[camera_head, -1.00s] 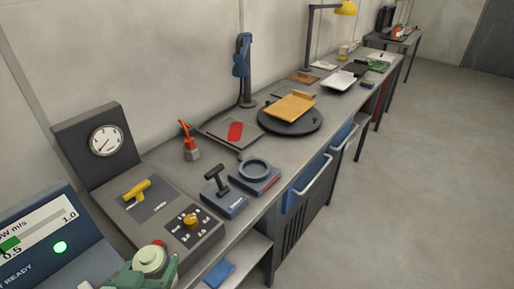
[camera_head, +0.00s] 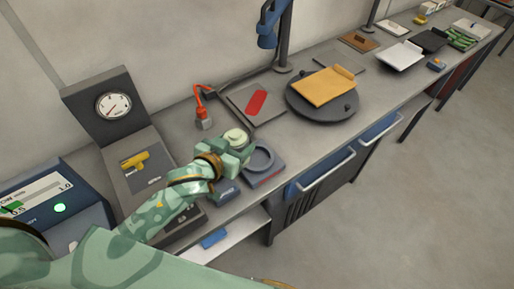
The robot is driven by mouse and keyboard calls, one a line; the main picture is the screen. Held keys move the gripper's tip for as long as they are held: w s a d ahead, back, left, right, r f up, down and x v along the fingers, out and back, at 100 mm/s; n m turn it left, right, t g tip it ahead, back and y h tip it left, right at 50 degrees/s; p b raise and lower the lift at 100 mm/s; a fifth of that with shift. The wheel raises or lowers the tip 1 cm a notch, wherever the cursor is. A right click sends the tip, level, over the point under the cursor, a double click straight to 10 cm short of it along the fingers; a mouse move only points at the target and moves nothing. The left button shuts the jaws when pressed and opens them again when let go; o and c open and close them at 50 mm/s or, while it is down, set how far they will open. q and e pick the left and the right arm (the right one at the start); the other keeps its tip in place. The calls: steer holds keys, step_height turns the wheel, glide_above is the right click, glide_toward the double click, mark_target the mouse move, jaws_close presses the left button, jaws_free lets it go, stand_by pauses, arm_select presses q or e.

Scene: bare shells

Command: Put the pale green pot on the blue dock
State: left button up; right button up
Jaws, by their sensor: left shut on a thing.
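The pale green pot (camera_head: 236,136) is a small round piece with a light top, near the middle of the bench. My left gripper (camera_head: 238,148) is shut on it; the fingers and wrist hide its lower part. The blue dock (camera_head: 274,162) is a dark blue-grey block with a raised round ring on top. The pot is just left of the ring and appears above the bench; its exact height over the dock cannot be told. My right gripper is not in view.
Left of the dock, a second blue block (camera_head: 228,195) is partly hidden by my arm. A red-topped tool (camera_head: 203,115) stands behind. A dark turntable (camera_head: 335,112) carries a yellow clipboard (camera_head: 324,86). A gauge box (camera_head: 112,105) stands at left. Drawer handles line the front.

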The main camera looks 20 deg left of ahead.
arm_select(q)
steer(key=w+d+f+b, duration=0.1)
steer(key=w+f, duration=0.2)
steer(key=w+d+f+b, duration=0.1)
steer(key=w+f, duration=0.2)
steer(key=f, duration=0.1)
steer(key=w+d+f+b, duration=0.1)
steer(key=w+f, duration=0.2)
steer(key=f, duration=0.1)
steer(key=shift+d+b, duration=0.15)
steer(key=shift+b, duration=0.25)
steer(key=shift+s, duration=0.1)
steer(key=o, duration=1.2)
steer(key=shift+f, duration=0.15)
